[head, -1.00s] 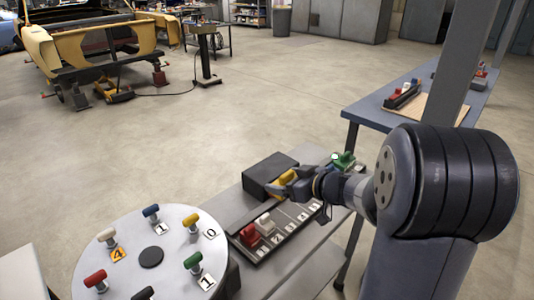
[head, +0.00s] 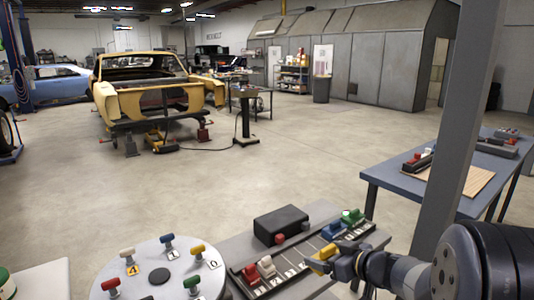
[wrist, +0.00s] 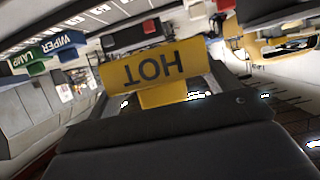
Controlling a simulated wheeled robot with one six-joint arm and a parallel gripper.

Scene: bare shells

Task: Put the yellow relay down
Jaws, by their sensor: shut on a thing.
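The yellow relay (head: 320,262) is held in my gripper (head: 338,260), over or just at the near side of the long dark slotted strip (head: 287,288). In the wrist view the relay (wrist: 155,66) shows the word HOT upside down, between the jaws. My gripper is shut on it. A red relay (head: 251,274) and a white relay (head: 266,267) sit at the strip's left end. A blue relay (head: 331,230) and a green relay (head: 351,216) sit toward its right end. I cannot tell whether the yellow relay touches the strip.
A black box (head: 281,224) stands behind the strip. A round grey turntable (head: 147,262) with several coloured relays and number cards is at the left. A blue table (head: 390,185) stands at the right, beside a grey post (head: 460,130). Open floor lies beyond.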

